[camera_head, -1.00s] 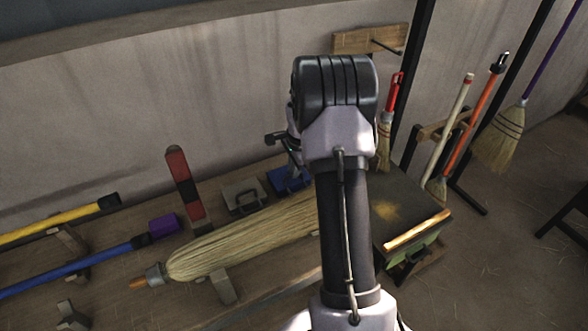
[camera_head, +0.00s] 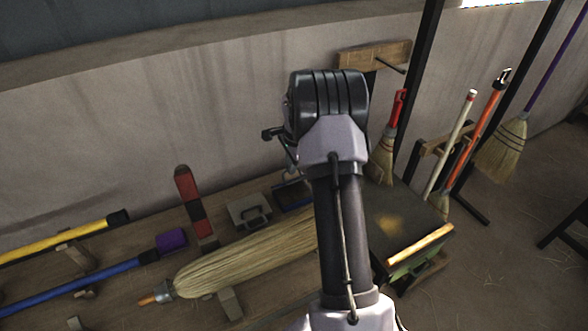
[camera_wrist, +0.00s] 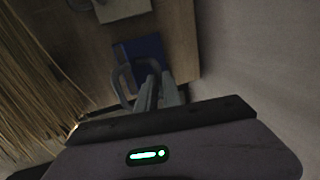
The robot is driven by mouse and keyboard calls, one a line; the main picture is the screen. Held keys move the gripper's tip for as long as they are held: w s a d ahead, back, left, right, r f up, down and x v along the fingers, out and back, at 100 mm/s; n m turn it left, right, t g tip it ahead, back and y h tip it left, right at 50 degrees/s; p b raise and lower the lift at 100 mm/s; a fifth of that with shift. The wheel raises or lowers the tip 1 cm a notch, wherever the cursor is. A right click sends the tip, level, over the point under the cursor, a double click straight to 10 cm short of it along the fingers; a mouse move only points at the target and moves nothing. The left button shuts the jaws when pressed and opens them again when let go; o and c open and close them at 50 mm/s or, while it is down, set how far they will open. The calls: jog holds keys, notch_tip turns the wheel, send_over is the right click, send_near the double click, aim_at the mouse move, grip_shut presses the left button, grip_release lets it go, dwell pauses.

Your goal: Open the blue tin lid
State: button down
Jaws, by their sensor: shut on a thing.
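The blue tin (camera_head: 293,196) stands on the bench behind the broom head, to the right of a grey tin. In the head view its top now looks dark, with little blue showing. Its blue surface also shows in the wrist view (camera_wrist: 143,50). A grey loop handle (camera_wrist: 122,80) sits between the fingers of my gripper (camera_wrist: 152,88), which is shut on it. In the head view my arm and wrist hide part of this area, and how far the lid is tilted is hard to tell.
The grey tin (camera_head: 248,211) with a handle is close on the left. A large straw broom head (camera_head: 245,255) lies in front. A red and black block (camera_head: 190,200) stands further left. A dark box (camera_head: 410,225) is at the right, below a hanging brush (camera_head: 383,160).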

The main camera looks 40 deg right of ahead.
jog(key=w+d+f+p, duration=0.1)
jog(key=w, duration=0.7)
jog(key=shift+w+d+p, duration=0.15)
jog(key=shift+d+p, duration=0.2)
jog(key=shift+d, duration=0.05)
